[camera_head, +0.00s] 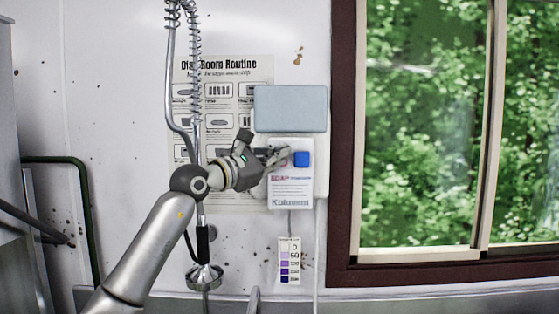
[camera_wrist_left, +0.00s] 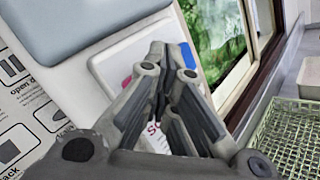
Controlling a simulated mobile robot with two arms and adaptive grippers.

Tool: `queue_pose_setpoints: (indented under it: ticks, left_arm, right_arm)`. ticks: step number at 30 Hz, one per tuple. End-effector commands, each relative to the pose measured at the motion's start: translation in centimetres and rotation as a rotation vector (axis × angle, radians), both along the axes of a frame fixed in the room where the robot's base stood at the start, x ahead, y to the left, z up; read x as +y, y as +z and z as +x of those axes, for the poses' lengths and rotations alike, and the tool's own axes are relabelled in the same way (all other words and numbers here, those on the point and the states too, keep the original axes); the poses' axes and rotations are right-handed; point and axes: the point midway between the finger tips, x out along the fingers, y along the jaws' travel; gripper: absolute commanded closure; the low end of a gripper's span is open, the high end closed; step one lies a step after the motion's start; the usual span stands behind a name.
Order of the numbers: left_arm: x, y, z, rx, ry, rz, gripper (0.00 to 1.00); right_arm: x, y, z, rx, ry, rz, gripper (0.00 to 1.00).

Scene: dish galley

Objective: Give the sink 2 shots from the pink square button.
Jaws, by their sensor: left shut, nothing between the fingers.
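A white soap dispenser (camera_head: 291,188) with a raised blue-grey lid (camera_head: 290,108) is fixed to the wall. A blue square button (camera_head: 301,159) shows on its front and also in the left wrist view (camera_wrist_left: 180,64). A small pink patch (camera_wrist_left: 126,81) shows left of the fingers in the left wrist view; I cannot tell if it is the whole pink button. My left gripper (camera_head: 284,155) is shut and empty, its tips in front of the dispenser's upper front, left of the blue button. I cannot tell if they touch it. My right gripper is not in view.
A spring hose with a spray head (camera_head: 204,277) hangs left of the dispenser, near my left arm. A poster (camera_head: 222,88) is behind it. A colour strip (camera_head: 289,262) hangs below. A dark-framed window (camera_head: 344,150) is at right. A green rack (camera_wrist_left: 288,140) shows in the wrist view.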

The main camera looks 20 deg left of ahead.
Motion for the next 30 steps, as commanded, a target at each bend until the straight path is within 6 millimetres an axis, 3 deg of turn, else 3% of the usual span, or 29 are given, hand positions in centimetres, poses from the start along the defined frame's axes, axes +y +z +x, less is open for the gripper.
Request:
queue_pose_setpoints:
  ticks: [13,30]
  left_arm:
    - [-0.5,-0.3,-2.1,-0.001,0.002,0.003,1.00]
    - [-0.6,-0.1,-2.2,0.000,0.001,0.000,1.00]
  right_arm:
    - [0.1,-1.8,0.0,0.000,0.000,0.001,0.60]
    - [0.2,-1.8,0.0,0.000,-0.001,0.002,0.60]
